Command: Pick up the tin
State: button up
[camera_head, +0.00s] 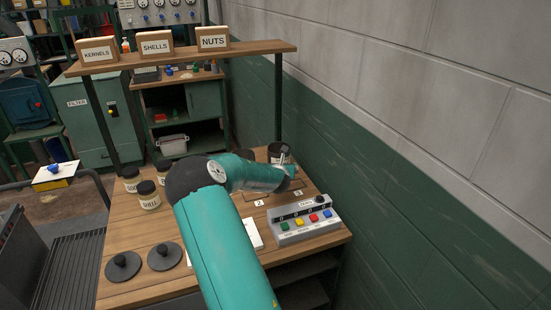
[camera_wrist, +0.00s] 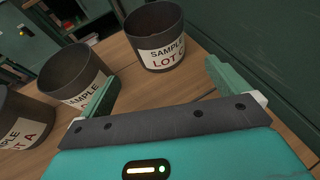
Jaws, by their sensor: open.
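In the wrist view, a dark open-topped tin (camera_wrist: 158,55) with a white label reading "SAMPLE LOT" stands upright on the wooden bench, beyond my fingertips. A second such tin (camera_wrist: 70,68) stands to its left, partly behind my left finger. A third tin (camera_wrist: 18,118), labelled with an A, is cut by the left edge. My gripper (camera_wrist: 165,90) is open, with only bare wood between its fingers. In the head view, my gripper (camera_head: 288,163) is low over the bench's right rear, and a dark tin (camera_head: 275,150) shows just behind it.
A control box (camera_head: 303,224) with coloured buttons sits at the right of the bench. Labelled jars (camera_head: 149,196) and round dark lids (camera_head: 165,257) are at the left. A shelf (camera_head: 185,56) spans above the rear. A green wall (camera_head: 400,200) closes the right side.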

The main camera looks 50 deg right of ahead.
aim_at(279, 156)
jog(key=x, duration=0.6)
jog(key=shift+s+d+f, duration=0.1)
jog(key=shift+s+d, duration=0.05)
jog(key=shift+d, duration=0.05)
jog(key=shift+w+x, duration=0.2)
jog(key=shift+x, duration=2.5)
jog(key=shift+a, duration=0.15)
jog(key=c, duration=1)
jog(key=shift+c, duration=0.2)
jog(key=shift+r, duration=0.25)
jog(key=shift+r, duration=0.6)
jog(key=s+a+r, duration=1)
jog(key=r, duration=0.1)
jog(key=shift+r, duration=0.25)
